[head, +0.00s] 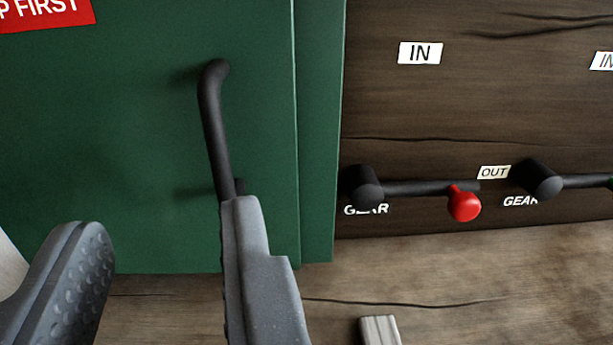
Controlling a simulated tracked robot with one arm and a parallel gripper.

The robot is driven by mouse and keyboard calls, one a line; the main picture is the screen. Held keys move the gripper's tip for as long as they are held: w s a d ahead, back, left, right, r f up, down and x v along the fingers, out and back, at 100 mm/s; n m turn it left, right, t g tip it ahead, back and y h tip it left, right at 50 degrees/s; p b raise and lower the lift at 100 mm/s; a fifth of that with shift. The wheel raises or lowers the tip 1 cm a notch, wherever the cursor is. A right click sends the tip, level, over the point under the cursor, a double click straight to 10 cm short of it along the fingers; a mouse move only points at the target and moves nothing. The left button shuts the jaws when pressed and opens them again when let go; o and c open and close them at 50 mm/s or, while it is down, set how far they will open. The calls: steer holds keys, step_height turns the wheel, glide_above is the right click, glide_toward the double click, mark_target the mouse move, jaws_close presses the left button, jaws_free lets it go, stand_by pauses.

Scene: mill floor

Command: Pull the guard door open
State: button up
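The green guard door (120,150) fills the left of the head view, with part of a red sign (45,12) at its upper left. It looks shut against the green frame (318,130). Its black bar handle (213,120) stands upright near the door's right edge. My gripper (165,215) is open and empty, with its two grey fingers wide apart. The right finger overlaps the lower end of the handle and hides part of it. The left finger is well left of the handle. I cannot tell whether the right finger touches the handle.
Right of the door is a dark wooden panel (470,110) with IN and OUT labels. A gear lever with a red knob (464,203) and a second black lever (540,179) stick out from it. A pale ridged block (380,330) lies on the wooden surface below.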

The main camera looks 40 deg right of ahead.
mark_target(215, 129)
steer(key=shift+s+d+f+x, duration=0.1)
steer(key=shift+d+f+x, duration=0.1)
steer(key=shift+x, duration=2.1)
steer(key=shift+s+d+f+x, duration=0.1)
steer(key=shift+d+f+x, duration=0.15)
steer(key=shift+x, duration=2.05)
steer(key=shift+s+d+f+x, duration=0.1)
steer(key=shift+f+x, duration=0.1)
steer(key=shift+x, duration=2.05)
